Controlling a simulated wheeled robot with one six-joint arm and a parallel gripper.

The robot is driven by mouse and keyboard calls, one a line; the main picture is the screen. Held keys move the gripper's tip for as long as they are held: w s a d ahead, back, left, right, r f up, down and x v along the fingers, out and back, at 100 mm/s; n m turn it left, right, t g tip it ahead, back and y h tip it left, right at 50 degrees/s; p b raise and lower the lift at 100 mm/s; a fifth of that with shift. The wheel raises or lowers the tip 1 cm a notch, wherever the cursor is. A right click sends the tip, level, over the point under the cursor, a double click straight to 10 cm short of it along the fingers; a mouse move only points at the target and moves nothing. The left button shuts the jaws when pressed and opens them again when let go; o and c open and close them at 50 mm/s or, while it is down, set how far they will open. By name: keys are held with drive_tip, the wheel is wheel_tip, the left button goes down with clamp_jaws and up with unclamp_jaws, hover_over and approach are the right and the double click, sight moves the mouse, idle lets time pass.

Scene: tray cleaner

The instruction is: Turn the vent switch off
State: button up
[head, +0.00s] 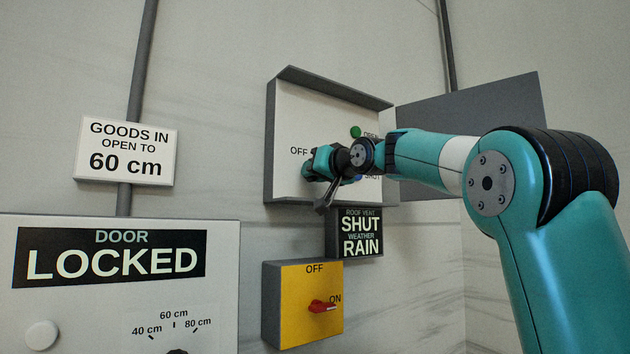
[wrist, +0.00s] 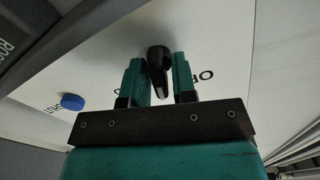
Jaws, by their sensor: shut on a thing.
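The vent control box (head: 270,150) is a grey wall box with a white face, marked OFF at the left. A green button (head: 355,132) and a partly hidden blue button sit on its right side. The blue button (wrist: 72,102) also shows in the wrist view, with SHUT beside it. My gripper (head: 318,165) is at the box face, near the OFF mark. In the wrist view my gripper's fingers (wrist: 160,78) are shut on a black switch knob (wrist: 158,60). The gripper hides the knob in the head view, and part of the lettering around it is covered.
A dark panel (head: 490,110), perhaps the box's open door, stands right of it, behind my arm. Below are a ROOF VENT SHUT, WEATHER RAIN sign (head: 360,233) and a yellow box (head: 290,315) with a red handle (head: 322,306) by ON. A DOOR LOCKED panel (head: 70,305) is lower left.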

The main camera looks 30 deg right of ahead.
drive_tip(key=shift+n+b, duration=0.65)
drive_tip(key=shift+n, duration=0.85)
drive_tip(key=o, duration=0.7)
drive_tip(key=shift+s+d+b, duration=0.15)
drive_tip(key=shift+s+b, duration=1.35)
drive_tip(key=shift+s, duration=2.9)
drive_tip(key=shift+s+d+b, duration=0.1)
drive_tip(key=shift+s+b, duration=1.35)
drive_tip(key=shift+s, duration=2.9)
